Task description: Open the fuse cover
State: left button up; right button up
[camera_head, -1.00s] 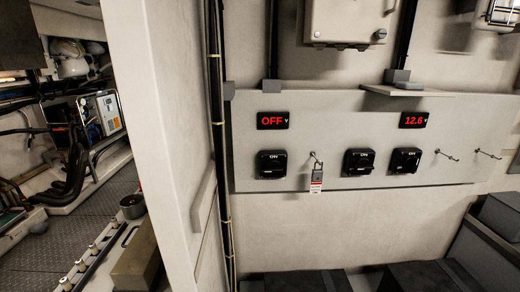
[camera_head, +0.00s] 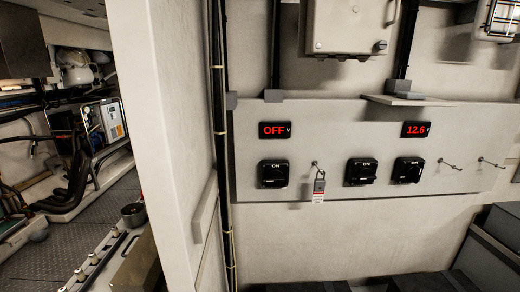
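No part is clearly marked as the fuse cover. A pale box with a closed front (camera_head: 350,24) is fixed to the wall at the top middle, with its top cut off by the frame. It has a dark round knob (camera_head: 380,46) at its lower right corner and a handle-like bar on its right edge. A second, lighter box with a wire frame (camera_head: 500,18) shows at the top right, partly cut off. Neither of my grippers shows in the head view.
A wall panel (camera_head: 340,118) carries black switches (camera_head: 273,173), a hanging padlock with a tag (camera_head: 319,186), hooks, and red displays reading OFF (camera_head: 275,130) and 12.6 (camera_head: 415,130). A small shelf (camera_head: 405,99) juts out above. A partition (camera_head: 165,120) stands left. Dark boxes lie low right.

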aim_at(132, 261)
jog(key=j+z, duration=0.1)
jog(key=j, duration=0.65)
jog(key=j+z, duration=0.1)
jog(key=j, duration=0.6)
jog(key=k+j+z, duration=0.15)
jog(key=j, duration=0.55)
jog(key=j+z, duration=0.1)
jog(key=j, duration=0.65)
jog(key=j+z, duration=0.1)
jog(key=j, duration=0.25)
jog(key=k+j+z, duration=0.15)
jog(key=j, duration=0.2)
